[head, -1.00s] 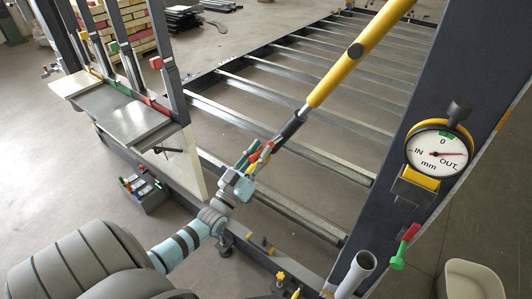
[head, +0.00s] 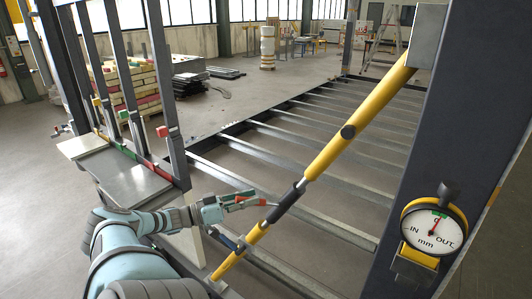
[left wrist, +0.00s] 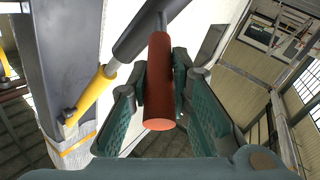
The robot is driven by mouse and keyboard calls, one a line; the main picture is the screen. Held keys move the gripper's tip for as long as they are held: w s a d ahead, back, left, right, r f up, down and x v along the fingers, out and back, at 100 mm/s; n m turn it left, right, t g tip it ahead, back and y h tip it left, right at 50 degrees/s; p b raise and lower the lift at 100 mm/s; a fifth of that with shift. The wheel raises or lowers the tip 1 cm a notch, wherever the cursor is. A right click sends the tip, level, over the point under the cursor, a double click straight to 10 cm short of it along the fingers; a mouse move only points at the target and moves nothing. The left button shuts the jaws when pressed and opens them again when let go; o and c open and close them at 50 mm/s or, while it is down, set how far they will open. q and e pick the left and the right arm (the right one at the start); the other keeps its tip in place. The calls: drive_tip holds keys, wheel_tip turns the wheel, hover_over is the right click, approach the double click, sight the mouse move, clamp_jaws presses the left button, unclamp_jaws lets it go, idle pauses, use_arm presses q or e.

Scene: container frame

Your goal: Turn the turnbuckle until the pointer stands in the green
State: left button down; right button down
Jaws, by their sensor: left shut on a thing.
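The turnbuckle's dark grey body (head: 286,203) sits low in a slanting yellow brace (head: 340,148). It also shows in the left wrist view (left wrist: 138,32). A red handle (left wrist: 160,85) sticks out from the body on a thin grey rod. My left gripper (head: 243,202) comes from the left and is shut on this handle, with its green fingers on both sides of it. The round white gauge (head: 426,236) hangs on the dark post at right. Its red pointer stands near the top, at or close to the green patch (head: 439,214); exactly where is too small to tell.
The dark post (head: 462,110) fills the right side. Steel floor beams (head: 310,155) lie behind the brace with open gaps between them. A grey shelf (head: 130,178) and upright dark bars stand at left, near my left arm.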

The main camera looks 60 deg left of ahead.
use_arm(q)
drive_tip(key=shift+w+a+r+g+h, duration=0.1)
drive_tip(key=shift+a+g+h, duration=0.1)
drive_tip(key=shift+g+h, duration=0.1)
drive_tip(key=c, duration=1.5)
unclamp_jaws()
drive_tip(key=shift+o, duration=0.2)
drive_tip(key=v, duration=1.2)
